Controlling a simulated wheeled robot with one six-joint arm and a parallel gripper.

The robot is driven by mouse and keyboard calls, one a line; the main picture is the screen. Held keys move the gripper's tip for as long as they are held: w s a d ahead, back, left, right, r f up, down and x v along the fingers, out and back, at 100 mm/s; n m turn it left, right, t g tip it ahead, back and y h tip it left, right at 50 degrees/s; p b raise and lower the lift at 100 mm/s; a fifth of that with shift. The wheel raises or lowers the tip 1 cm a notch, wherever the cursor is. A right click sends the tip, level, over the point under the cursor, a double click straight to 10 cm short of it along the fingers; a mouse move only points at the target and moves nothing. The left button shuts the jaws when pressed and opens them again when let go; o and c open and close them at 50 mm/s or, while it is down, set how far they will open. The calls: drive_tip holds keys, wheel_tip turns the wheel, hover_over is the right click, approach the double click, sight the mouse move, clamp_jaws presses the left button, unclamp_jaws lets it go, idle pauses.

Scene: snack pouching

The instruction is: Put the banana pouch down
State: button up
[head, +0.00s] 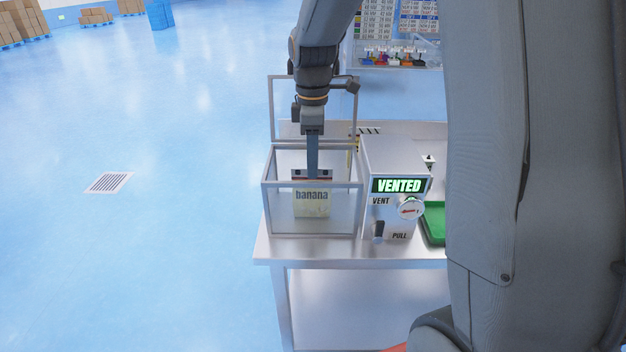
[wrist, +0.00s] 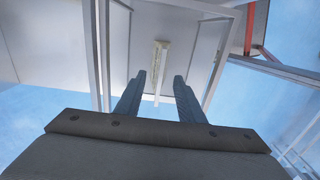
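The banana pouch (head: 311,204) is a pale yellow pouch with "banana" printed on it. It stands upright inside a clear box with a grey frame (head: 266,190), whose framed lid stands raised at the back. My gripper (head: 313,176) points straight down into the box, just at the pouch's top. In the wrist view the two fingers (wrist: 160,76) are apart. The pouch shows edge-on there as a thin pale strip (wrist: 161,55) between and beyond the fingertips, with a gap on each side. A dark band shows at the pouch's top; I cannot tell what it is.
A metal machine (head: 372,166) to the right of the box has a lit "VENTED" display (head: 398,185), a round gauge (head: 410,208) and a pull lever (head: 378,231). A green tray (head: 434,224) lies farther right, partly hidden by my arm. All stand on a steel table (head: 335,250).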

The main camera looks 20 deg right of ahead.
drive_tip(key=shift+r+b, duration=0.6)
drive_tip(key=shift+r, duration=2.2)
